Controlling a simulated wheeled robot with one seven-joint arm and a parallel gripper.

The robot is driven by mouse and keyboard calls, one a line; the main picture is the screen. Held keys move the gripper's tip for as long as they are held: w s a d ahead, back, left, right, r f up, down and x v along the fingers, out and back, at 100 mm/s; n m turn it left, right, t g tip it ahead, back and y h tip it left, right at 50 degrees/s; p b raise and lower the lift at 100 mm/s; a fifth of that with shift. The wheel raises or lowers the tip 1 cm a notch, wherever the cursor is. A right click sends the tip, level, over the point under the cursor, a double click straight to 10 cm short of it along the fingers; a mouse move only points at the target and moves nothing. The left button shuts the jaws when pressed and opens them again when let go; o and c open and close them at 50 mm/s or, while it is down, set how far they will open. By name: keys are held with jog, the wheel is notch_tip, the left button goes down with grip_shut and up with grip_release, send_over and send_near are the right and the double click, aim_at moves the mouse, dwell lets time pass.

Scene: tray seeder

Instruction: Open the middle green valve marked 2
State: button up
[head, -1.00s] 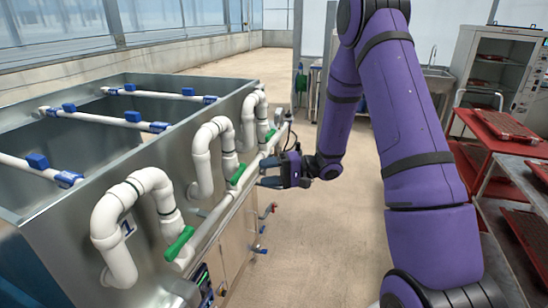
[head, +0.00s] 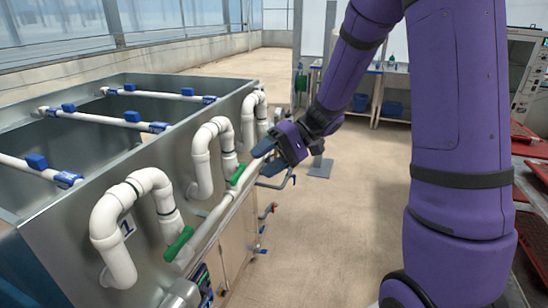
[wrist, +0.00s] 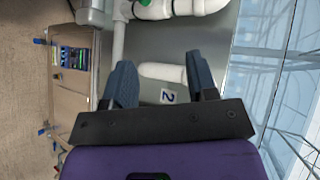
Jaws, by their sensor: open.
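The middle green valve handle (head: 237,174) sits on the white pipe along the tank's front, below the middle white pipe bend (head: 203,150). My gripper (head: 262,167) is open and empty, just right of and beyond this handle in the head view, apart from it as far as I can tell. In the wrist view my open fingers (wrist: 161,80) have the label 2 (wrist: 168,97) on the metal wall behind the gap between them. A small green part (wrist: 144,3) shows at the top edge there, cut off by the frame.
The nearer green valve (head: 179,243) is beside label 1 (head: 128,228). The metal tank (head: 70,258) fills the left. Racks with red trays (head: 535,170) stand at right.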

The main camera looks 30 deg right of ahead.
jog(key=shift+s+a+r+n+g+h, duration=0.1)
jog(key=shift+s+r+g+h, duration=0.05)
jog(key=shift+s+r+h, duration=0.55)
jog(key=shift+s+a+r+n+g+h, duration=0.1)
jog(key=shift+s+r+h, duration=0.25)
jog(key=shift+s, duration=0.55)
jog(key=shift+s+r+n+g+h, duration=0.15)
jog(key=shift+s+r+h, duration=0.35)
jog(key=shift+s, duration=0.3)
